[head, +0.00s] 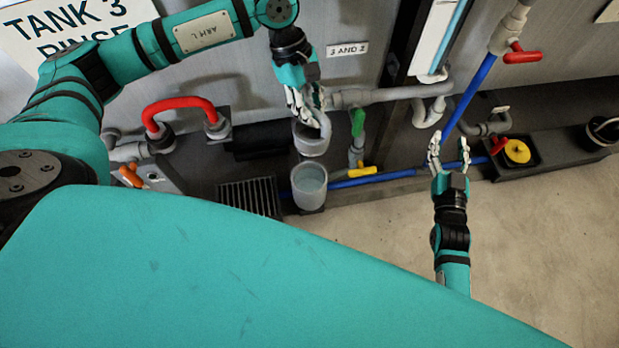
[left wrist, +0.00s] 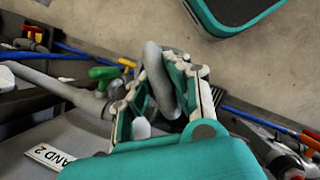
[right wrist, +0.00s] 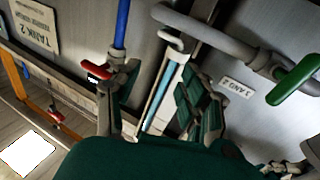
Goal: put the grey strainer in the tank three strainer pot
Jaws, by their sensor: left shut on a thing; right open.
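My left gripper (head: 305,100) is shut on a grey curved piece, which appears to be the grey strainer (head: 325,124). The piece also shows between the fingers in the left wrist view (left wrist: 155,72). It hangs just over a grey pot (head: 312,146); I cannot tell if its lower end is inside. A second grey pot (head: 309,187) stands in front, open at the top. I cannot tell from labels which is the tank three strainer pot. My right gripper (head: 449,155) is open and empty, over the floor side at the right.
A dark grating (head: 250,197) lies left of the pots. A green-handled valve (head: 358,122) and a yellow handle (head: 362,170) on a blue pipe stand to their right. A red handle (head: 180,108) is at the left. A yellow-capped fitting (head: 517,151) is at the far right.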

